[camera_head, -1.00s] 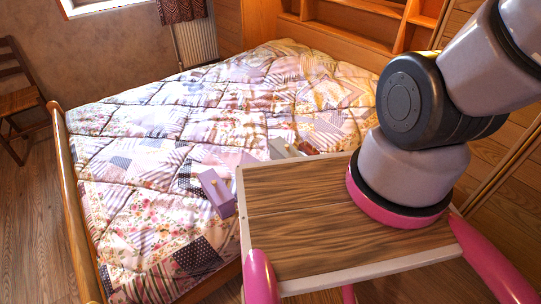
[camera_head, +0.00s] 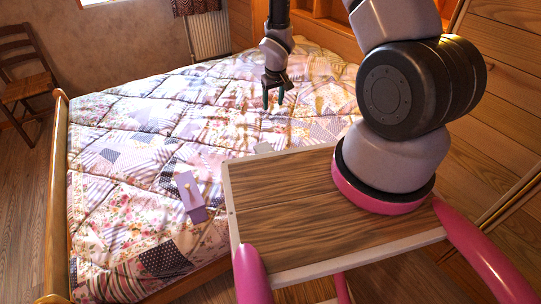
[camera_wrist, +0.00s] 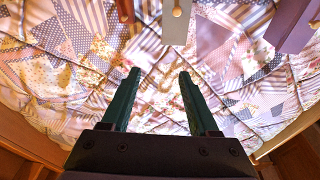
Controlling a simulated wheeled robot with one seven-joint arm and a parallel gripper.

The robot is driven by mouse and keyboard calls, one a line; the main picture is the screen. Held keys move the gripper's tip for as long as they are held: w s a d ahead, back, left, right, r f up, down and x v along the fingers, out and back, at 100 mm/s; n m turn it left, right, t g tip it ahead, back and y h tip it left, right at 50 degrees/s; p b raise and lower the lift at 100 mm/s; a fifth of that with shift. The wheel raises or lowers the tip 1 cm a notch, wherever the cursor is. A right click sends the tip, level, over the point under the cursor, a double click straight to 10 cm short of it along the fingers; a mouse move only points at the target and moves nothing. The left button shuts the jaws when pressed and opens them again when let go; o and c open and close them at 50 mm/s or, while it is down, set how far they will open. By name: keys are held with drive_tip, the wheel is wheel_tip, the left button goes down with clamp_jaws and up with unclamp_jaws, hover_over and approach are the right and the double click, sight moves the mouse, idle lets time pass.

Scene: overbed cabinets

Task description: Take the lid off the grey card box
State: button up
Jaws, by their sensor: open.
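The grey box (camera_wrist: 176,24) lies on the bed with a small round wooden knob (camera_wrist: 177,11) on its lid, at the top middle of the wrist view. In the head view only part of the grey box (camera_head: 263,147) shows behind the far edge of the wooden top. My gripper (camera_head: 273,98) hangs over the bed, fingers pointing down. In the wrist view my gripper (camera_wrist: 159,74) is open and empty, its two dark green fingers apart from the box.
A purple box (camera_head: 189,192) with a knob lies on the quilt; it also shows in the wrist view (camera_wrist: 292,24). A reddish-brown thing (camera_wrist: 125,10) lies left of the grey box there. The wooden top (camera_head: 290,215) stands against the bed. Much of the quilt (camera_head: 140,125) is clear.

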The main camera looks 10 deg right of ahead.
drive_tip(key=shift+n+g, duration=0.5)
drive_tip(key=shift+n, duration=0.1)
drive_tip(key=s+f, duration=0.1)
drive_tip(key=f, duration=0.4)
drive_tip(key=s+a+f, duration=0.1)
drive_tip(key=f, duration=0.4)
drive_tip(key=s+f, duration=0.1)
drive_tip(key=f, duration=0.4)
drive_tip(key=shift+s+a+f, duration=0.25)
drive_tip(key=shift+a+f, duration=0.1)
drive_tip(key=shift+f, duration=0.05)
drive_tip(key=shift+w+f, duration=0.1)
drive_tip(key=shift+f, duration=2.8)
clamp_jaws()
